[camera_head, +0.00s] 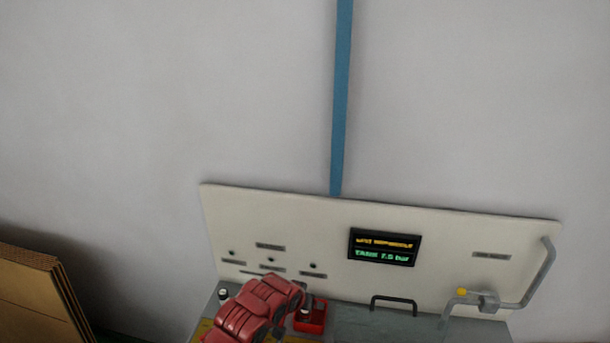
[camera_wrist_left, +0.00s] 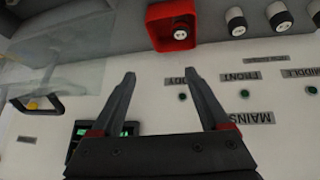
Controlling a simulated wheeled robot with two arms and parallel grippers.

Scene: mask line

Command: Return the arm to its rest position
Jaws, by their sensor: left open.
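My left arm (camera_head: 258,308), with red shells, reaches in at the bottom of the head view, in front of the panel's lower left part. Its gripper is mostly hidden there. In the left wrist view my left gripper (camera_wrist_left: 160,75) is open, with two dark fingers spread apart and nothing between them. The fingers are over the white panel, and a red box with a pale knob (camera_wrist_left: 172,25) lies beyond their tips. The red box (camera_head: 316,318) also shows right beside the arm in the head view. My right arm is out of view.
A white panel (camera_head: 460,245) carries a lit display (camera_head: 384,247), labels and small green lamps. A black handle (camera_head: 394,302) and a grey pipe with a yellow knob (camera_head: 462,292) stand right. Cardboard (camera_head: 28,290) leans at left. The wall above is clear except for a blue pipe (camera_head: 341,100).

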